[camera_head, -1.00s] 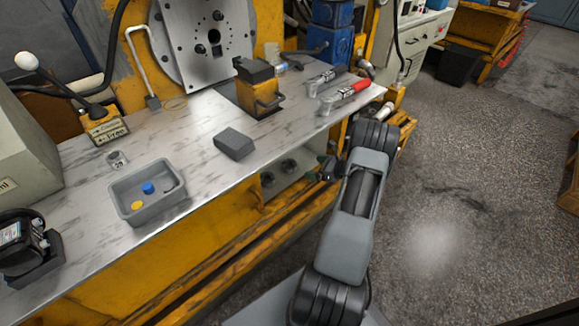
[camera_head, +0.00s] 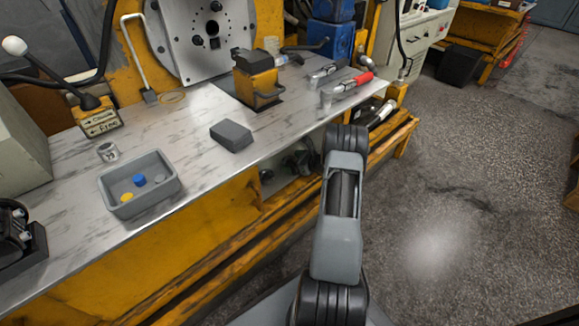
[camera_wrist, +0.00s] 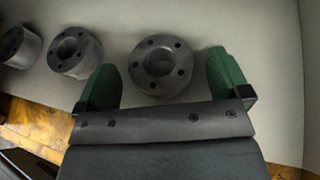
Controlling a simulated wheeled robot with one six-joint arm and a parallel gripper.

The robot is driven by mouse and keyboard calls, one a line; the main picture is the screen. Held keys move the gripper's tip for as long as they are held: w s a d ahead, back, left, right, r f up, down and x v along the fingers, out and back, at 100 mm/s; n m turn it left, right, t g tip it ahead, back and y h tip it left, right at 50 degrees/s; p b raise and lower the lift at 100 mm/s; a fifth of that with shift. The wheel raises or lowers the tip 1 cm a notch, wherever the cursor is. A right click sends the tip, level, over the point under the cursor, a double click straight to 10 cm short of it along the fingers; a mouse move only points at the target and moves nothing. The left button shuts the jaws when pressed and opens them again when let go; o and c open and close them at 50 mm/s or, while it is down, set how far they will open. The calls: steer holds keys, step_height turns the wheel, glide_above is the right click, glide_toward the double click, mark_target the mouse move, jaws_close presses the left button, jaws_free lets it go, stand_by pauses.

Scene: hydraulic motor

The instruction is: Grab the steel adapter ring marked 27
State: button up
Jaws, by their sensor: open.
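In the wrist view, three grey steel rings with bolt holes stand in a row on a pale surface: a left ring (camera_wrist: 18,46) cut by the frame edge, a middle ring (camera_wrist: 75,52) and a right ring (camera_wrist: 161,65). No number is readable on them. My gripper (camera_wrist: 160,64) is open, its green fingers on either side of the right ring, with visible gaps. The left finger is close to the middle ring. In the head view my gripper (camera_head: 300,160) is small and dark at the bench's front, below the top. A small marked metal ring (camera_head: 108,152) sits on the bench top; its mark is unclear.
A grey tray (camera_head: 118,206) with a blue and a yellow piece stands on the bench top (camera_head: 195,170). Yellow rails (camera_head: 235,262) run below the bench front. Floor at right is clear.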

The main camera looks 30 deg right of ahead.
steer(key=shift+w+a+f, duration=0.25)
steer(key=shift+w+f, duration=0.05)
steer(key=shift+w, duration=0.3)
steer(key=c, duration=1.2)
steer(key=shift+r, duration=0.1)
steer(key=shift+c, duration=0.6)
